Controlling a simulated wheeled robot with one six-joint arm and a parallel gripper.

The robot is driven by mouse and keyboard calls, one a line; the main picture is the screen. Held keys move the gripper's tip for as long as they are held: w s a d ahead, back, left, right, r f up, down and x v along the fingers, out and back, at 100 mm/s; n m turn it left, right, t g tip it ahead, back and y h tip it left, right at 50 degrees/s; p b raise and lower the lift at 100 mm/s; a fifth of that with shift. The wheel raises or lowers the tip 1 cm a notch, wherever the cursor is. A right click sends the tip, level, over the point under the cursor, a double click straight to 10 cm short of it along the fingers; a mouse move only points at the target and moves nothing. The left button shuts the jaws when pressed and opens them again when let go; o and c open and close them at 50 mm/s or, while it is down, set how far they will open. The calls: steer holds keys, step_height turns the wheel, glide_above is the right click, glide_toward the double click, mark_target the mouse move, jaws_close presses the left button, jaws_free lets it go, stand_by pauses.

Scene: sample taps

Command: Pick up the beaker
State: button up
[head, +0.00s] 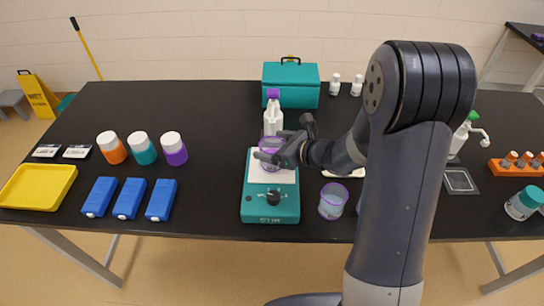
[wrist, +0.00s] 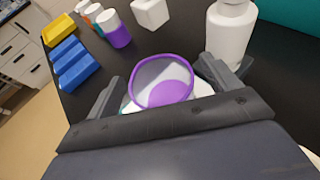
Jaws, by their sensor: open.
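A clear beaker with a purple rim (head: 270,153) stands on the white top plate of the teal stirrer (head: 254,205), with purple contents showing inside. In the wrist view the beaker (wrist: 160,72) sits between my two fingers, which are spread with space on each side. My gripper (head: 274,147) is open around the beaker in the head view, reaching in from the right. The fingers hide part of the beaker there. A second purple-rimmed beaker (head: 333,201) stands on the table to the right of the stirrer.
A white bottle with a purple cap (head: 273,120) stands just behind the stirrer; it is close to the right finger in the wrist view (wrist: 230,35). A teal case (head: 291,86) is at the back. Blue boxes (head: 130,198) and capped bottles (head: 143,148) stand left. The table between them and the stirrer is clear.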

steer(key=shift+x, duration=1.3)
steer(key=c, duration=1.4)
steer(key=shift+r+p, duration=0.15)
steer(key=shift+p, duration=0.15)
